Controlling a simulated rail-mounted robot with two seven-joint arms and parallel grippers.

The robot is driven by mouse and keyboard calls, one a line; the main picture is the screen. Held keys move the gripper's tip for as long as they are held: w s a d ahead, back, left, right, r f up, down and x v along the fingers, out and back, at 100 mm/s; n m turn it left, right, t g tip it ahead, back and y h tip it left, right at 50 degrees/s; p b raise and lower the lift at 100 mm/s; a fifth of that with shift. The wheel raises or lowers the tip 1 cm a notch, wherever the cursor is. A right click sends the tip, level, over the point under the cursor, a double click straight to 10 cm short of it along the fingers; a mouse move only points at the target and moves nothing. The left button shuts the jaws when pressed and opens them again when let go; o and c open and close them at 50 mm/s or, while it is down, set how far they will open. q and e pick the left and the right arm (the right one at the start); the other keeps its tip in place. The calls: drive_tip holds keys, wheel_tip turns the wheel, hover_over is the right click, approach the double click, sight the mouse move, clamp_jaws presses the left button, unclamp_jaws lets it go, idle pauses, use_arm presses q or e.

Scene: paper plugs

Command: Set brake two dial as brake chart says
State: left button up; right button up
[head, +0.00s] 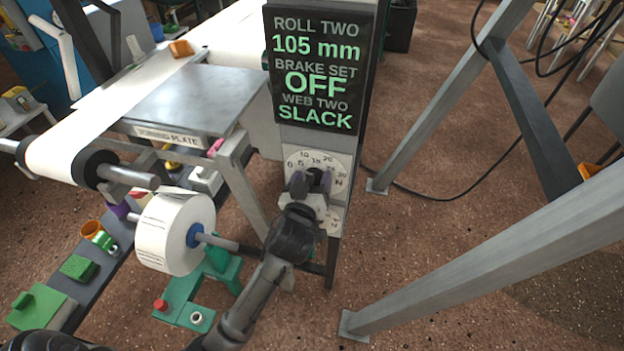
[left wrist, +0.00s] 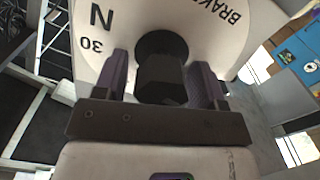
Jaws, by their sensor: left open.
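The brake two dial (head: 318,162) is a white round face with numbers and a dark knob, on a grey post below a display. The display (head: 318,66) reads roll two 105 mm, brake set OFF, web two SLACK. My left gripper (head: 311,182) is at the knob and covers part of the dial. In the left wrist view the black knob (left wrist: 161,78) stands between the two open purple-padded fingers, with a gap visible on each side. The dial face (left wrist: 125,30) shows N, 30 and part of the word BRAKE. The knob's pointer is hidden. I see no brake chart and no right gripper.
A white paper roll (head: 176,232) on a spindle is left of the post, above green fixtures (head: 190,300). A joining plate table (head: 180,98) stands behind it. Grey slanted beams (head: 480,255) are at right, with open floor between them and the post.

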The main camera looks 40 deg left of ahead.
use_arm(q)
drive_tip(key=shift+c, duration=0.5)
drive_tip(key=c, duration=0.8)
drive_tip(key=shift+r+m+p, duration=0.15)
drive_tip(key=shift+m+p, duration=0.15)
drive_tip(key=shift+p, duration=0.3)
drive_tip(key=m+p, duration=0.2)
drive_tip(key=p, duration=0.1)
drive_tip(key=m+p, duration=0.2)
drive_tip(key=p, duration=0.1)
drive_tip(key=shift+w+d+r, duration=0.1)
drive_tip(key=shift+d+r, duration=0.05)
drive_tip(key=shift+d, duration=0.05)
drive_tip(key=m+p, duration=0.2)
drive_tip(key=shift+m, duration=0.4)
drive_tip(key=shift+d+f+m+p, duration=0.1)
drive_tip(key=shift+f+m+p, duration=0.2)
drive_tip(key=shift+m+p, duration=0.65)
drive_tip(key=shift+w+m, duration=0.1)
drive_tip(key=shift+m, duration=0.25)
